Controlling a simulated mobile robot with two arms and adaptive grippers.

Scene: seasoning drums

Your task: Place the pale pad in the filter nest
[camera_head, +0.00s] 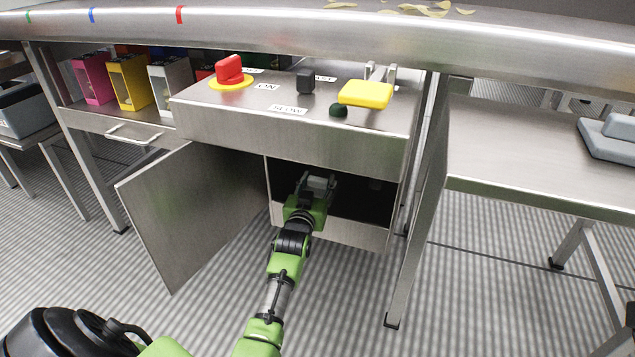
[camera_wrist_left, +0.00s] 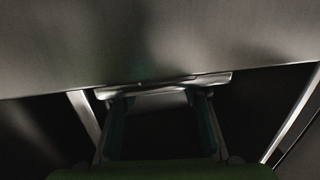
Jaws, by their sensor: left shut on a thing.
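My left gripper (camera_head: 318,184) reaches into the open, dark cabinet (camera_head: 330,232) under the control panel. In the left wrist view its two fingers (camera_wrist_left: 160,100) are shut on a thin, pale grey piece, which looks like the pale pad (camera_wrist_left: 166,87). The pad lies across the fingertips, seen nearly edge-on, close to a broad metal surface (camera_wrist_left: 150,40). I cannot tell whether it touches that surface. In the head view the pad cannot be made out clearly. I cannot make out the filter nest in the dark interior.
The cabinet door (camera_head: 190,215) stands open to the left. Above the opening is the panel (camera_head: 225,112) with a red knob (camera_head: 229,69), a black switch (camera_head: 305,82) and a yellow flap (camera_head: 366,94). A table leg (camera_head: 415,220) stands close on the right.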

